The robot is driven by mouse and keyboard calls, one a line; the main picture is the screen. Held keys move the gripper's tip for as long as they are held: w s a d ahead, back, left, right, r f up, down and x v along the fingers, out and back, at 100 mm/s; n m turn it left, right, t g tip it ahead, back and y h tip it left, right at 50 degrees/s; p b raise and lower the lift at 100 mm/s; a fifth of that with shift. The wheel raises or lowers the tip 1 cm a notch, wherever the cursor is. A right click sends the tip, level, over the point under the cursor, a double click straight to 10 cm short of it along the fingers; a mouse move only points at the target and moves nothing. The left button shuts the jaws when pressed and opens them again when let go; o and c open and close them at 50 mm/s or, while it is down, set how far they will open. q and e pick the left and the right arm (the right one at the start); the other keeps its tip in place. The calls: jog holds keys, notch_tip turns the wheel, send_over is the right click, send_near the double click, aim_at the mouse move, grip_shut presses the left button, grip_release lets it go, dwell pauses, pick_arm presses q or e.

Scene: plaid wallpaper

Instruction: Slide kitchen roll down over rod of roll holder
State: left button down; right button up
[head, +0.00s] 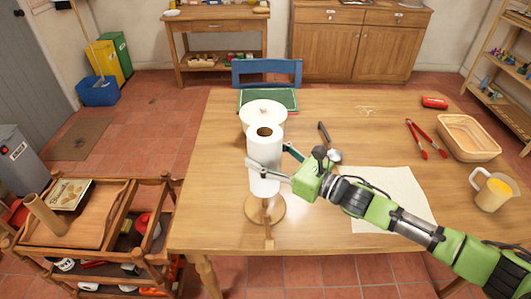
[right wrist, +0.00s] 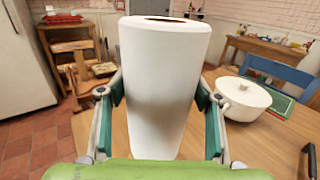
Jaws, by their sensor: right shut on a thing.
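The white kitchen roll (head: 265,170) is upright over the wooden table (head: 220,200), its dark top hole visible. It also fills the middle of the right wrist view (right wrist: 165,85). My right gripper (head: 268,167) is shut around the roll's side, with a finger on each side. The roll holder's round wooden base (head: 275,213) stands on the table below the roll. The roll's lower end appears above the base. The rod is mostly hidden, so I cannot tell whether it is inside the roll. My left gripper is not in view.
A white lidded pot (head: 264,111) stands just behind the roll. A dark-handled utensil (head: 324,135) and white paper (head: 395,195) lie to the right. Red tongs (head: 427,139), a basket (head: 468,138) and a jug (head: 492,190) are farther right. The table's left part is clear.

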notch_tip(320, 180, down, 9)
jog(key=b, duration=0.7)
jog(key=shift+r, duration=0.15)
dwell(0.3)
dwell(0.4)
jog(key=o, duration=1.3)
jog(key=shift+c, duration=0.2)
jog(key=v, duration=1.2)
